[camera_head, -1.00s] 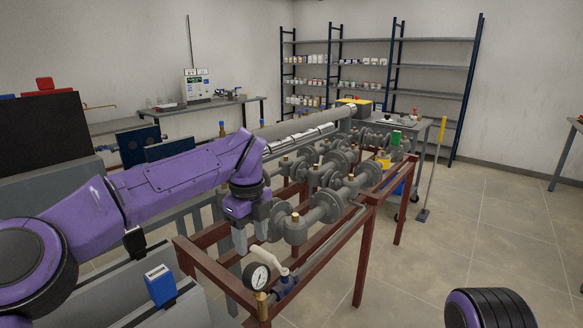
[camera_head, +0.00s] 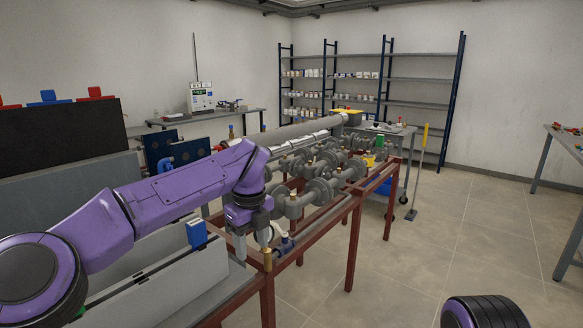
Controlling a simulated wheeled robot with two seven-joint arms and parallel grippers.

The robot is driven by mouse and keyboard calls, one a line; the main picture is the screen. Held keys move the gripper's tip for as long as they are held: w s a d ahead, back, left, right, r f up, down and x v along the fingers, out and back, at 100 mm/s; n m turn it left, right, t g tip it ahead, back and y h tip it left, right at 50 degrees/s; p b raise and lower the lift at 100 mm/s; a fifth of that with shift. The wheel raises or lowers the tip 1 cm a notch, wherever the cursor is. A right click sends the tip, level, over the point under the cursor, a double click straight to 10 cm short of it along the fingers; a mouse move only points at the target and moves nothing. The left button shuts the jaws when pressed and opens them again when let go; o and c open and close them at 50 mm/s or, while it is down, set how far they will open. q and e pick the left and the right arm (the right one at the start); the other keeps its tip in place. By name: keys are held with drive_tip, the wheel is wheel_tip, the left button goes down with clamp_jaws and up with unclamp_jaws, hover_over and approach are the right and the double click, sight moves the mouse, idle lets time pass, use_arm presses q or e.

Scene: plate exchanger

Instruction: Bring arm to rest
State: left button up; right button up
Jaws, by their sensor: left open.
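My left arm comes in from the left as a purple arm. Its left gripper (camera_head: 251,246) points down, open and empty, in front of the grey valve pipework (camera_head: 293,205) on the red-brown frame (camera_head: 352,245). A gauge and a small valve sit just behind the fingers and are partly covered by them. I cannot tell from this view whether the fingers touch anything. Of my right arm only a dark ribbed part with a purple edge shows at the bottom right; its gripper is outside the picture.
A blue box-like piece (camera_head: 197,233) stands on the grey rail below my left arm. A black panel (camera_head: 62,137) is at the left. Shelving (camera_head: 385,103) and a trolley (camera_head: 402,131) stand behind. The tiled floor (camera_head: 440,240) to the right is clear, with a table (camera_head: 563,150) at the far right.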

use_arm(q)
drive_tip(key=w+a+f+m+t+y, duration=0.2)
drive_tip(key=a+f+m+t+y, duration=0.1)
drive_tip(key=f+m, duration=0.3)
drive_tip(key=w+a+f+m+t+y, duration=0.1)
drive_tip(key=a+f+m+t+y, duration=0.15)
drive_tip(key=f+m, duration=0.35)
drive_tip(key=s+a+f+m+t, duration=0.1)
drive_tip(key=s+f+m+t, duration=0.15)
drive_tip(key=f+m, duration=0.45)
drive_tip(key=s+a+f+m+t, duration=0.1)
drive_tip(key=s+f+m, duration=0.3)
drive_tip(key=f+m, duration=0.3)
drive_tip(key=s+a+f+m+g+h, duration=0.1)
drive_tip(key=s+a+f+m, duration=0.2)
drive_tip(key=s+f+m, duration=0.35)
drive_tip(key=s+a+f+m+g+h, duration=0.25)
drive_tip(key=s+f, duration=0.45)
drive_tip(key=s, duration=0.5)
drive_tip(key=s+a+f+m+g, duration=0.1)
drive_tip(key=s+a, duration=0.3)
drive_tip(key=s, duration=0.4)
drive_tip(key=s+a+f+m+g+y+p, duration=0.1)
drive_tip(key=s+a, duration=0.3)
drive_tip(key=s, duration=0.4)
drive_tip(key=shift+s+a+m+g, duration=0.2)
drive_tip(key=shift+m+g, duration=0.35)
drive_tip(key=shift+m, duration=0.05)
